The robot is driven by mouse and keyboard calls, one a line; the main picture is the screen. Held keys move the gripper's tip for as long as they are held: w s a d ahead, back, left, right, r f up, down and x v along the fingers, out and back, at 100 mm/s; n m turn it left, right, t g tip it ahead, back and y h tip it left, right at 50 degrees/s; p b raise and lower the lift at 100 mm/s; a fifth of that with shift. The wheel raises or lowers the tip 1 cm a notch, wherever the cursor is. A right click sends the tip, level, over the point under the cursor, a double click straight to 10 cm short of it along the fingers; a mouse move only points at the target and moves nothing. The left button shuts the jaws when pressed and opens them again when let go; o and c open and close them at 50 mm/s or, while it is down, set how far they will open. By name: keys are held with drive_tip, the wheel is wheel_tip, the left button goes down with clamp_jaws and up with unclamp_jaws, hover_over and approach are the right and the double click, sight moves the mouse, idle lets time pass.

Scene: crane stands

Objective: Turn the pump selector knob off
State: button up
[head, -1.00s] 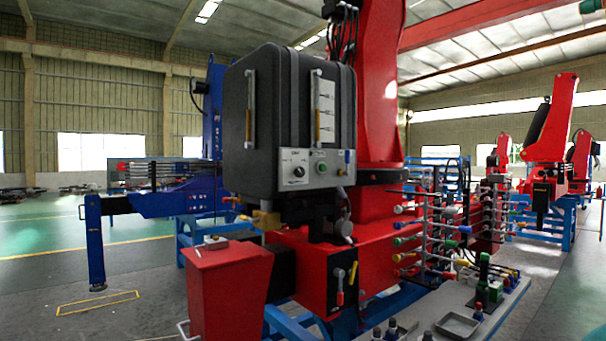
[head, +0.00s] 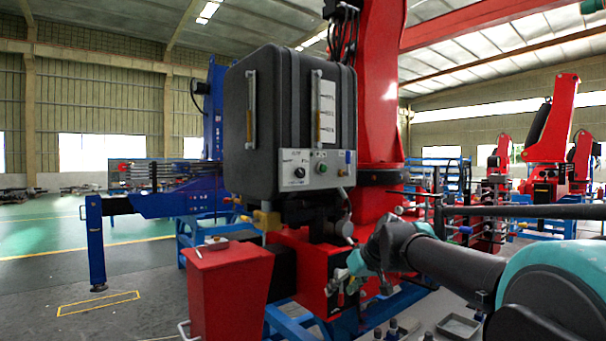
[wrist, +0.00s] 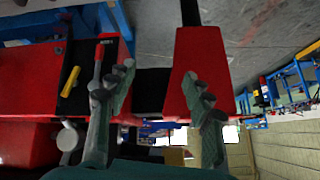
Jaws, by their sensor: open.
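The pump selector knob (head: 299,172) is a small round knob on the pale control panel (head: 334,177) at the lower front of the black tank (head: 268,120), in the head view. Which way it points is too small to tell. My gripper (head: 343,281) is below and to the right of the panel, apart from the knob, in front of the red crane base. In the wrist view my gripper (wrist: 158,82) has its two grey-green fingers spread wide, with nothing between them. The knob is not seen in the wrist view.
A red box (head: 225,295) stands at the front left, with a small thing on its top. A red-handled lever (wrist: 98,62) and a yellow lever (wrist: 70,80) are beside my left finger in the wrist view. Rods and a tray (head: 457,326) lie to the right. Open floor is at left.

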drive_tip(key=w+r+n+t+y, duration=0.1)
drive_tip(key=w+r, duration=0.1)
drive_tip(key=r, duration=0.7)
drive_tip(key=w+r+n+t+y, duration=0.1)
drive_tip(key=w+r, duration=0.2)
drive_tip(key=r, duration=0.6)
drive_tip(key=n+t+y, duration=0.1)
drive_tip(key=t, duration=0.1)
approach(302, 172)
drive_tip(key=x, duration=0.9)
drive_tip(key=shift+w+a+f, duration=0.1)
drive_tip(key=shift+c, duration=0.4)
drive_tip(key=c, duration=1.1)
drive_tip(key=shift+o, duration=0.2)
